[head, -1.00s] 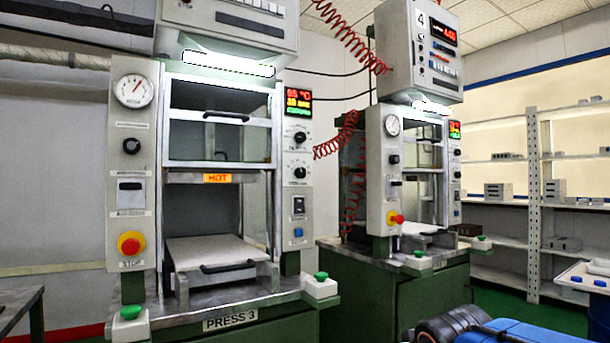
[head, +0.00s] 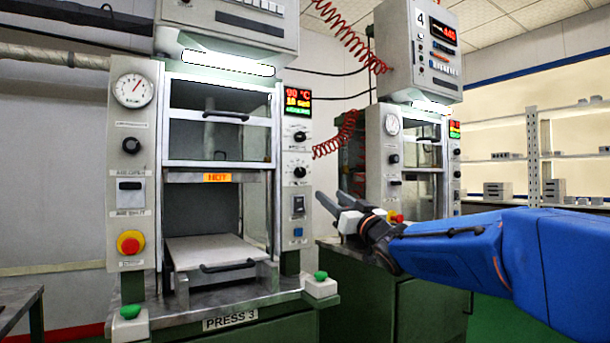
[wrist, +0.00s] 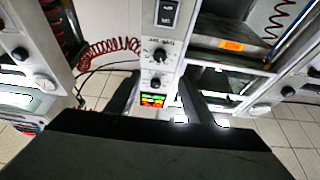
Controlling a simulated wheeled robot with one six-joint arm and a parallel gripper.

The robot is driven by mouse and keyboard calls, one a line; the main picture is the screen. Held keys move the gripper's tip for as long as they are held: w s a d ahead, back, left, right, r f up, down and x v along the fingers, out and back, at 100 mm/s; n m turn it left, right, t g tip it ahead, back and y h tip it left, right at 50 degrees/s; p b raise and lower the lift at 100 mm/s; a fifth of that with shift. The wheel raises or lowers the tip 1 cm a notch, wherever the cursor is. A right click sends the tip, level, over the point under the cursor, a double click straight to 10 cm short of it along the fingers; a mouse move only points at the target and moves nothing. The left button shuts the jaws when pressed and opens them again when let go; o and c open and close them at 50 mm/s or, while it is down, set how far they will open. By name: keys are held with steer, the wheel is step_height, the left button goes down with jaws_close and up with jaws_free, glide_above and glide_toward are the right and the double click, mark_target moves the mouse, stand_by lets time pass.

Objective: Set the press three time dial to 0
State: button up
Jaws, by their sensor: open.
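Press three (head: 232,321) stands at the left of the head view. Its right panel carries two black dials with white marks, an upper one (head: 299,137) and a lower one (head: 299,172). Their labels are too small to read, so I cannot tell which is the time dial. My gripper (head: 331,203) is open and empty, to the right of the panel and below the dials. In the upside-down wrist view, the lower dial (wrist: 160,55) and the upper dial (wrist: 155,83) show between my gripper's (wrist: 158,88) two dark fingers, farther off and apparently untouched.
Beside the dials are a lit display (head: 298,101) above and a rocker switch (head: 298,206) below. A red emergency button (head: 130,243) is on the left panel. Press four (head: 393,160), with red coiled hoses (head: 340,135), stands behind my arm. Shelves (head: 545,150) line the right wall.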

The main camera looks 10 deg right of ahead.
mark_target(302, 173)
steer(key=x, duration=1.7)
steer(key=shift+w, duration=0.1)
steer(key=c, duration=1)
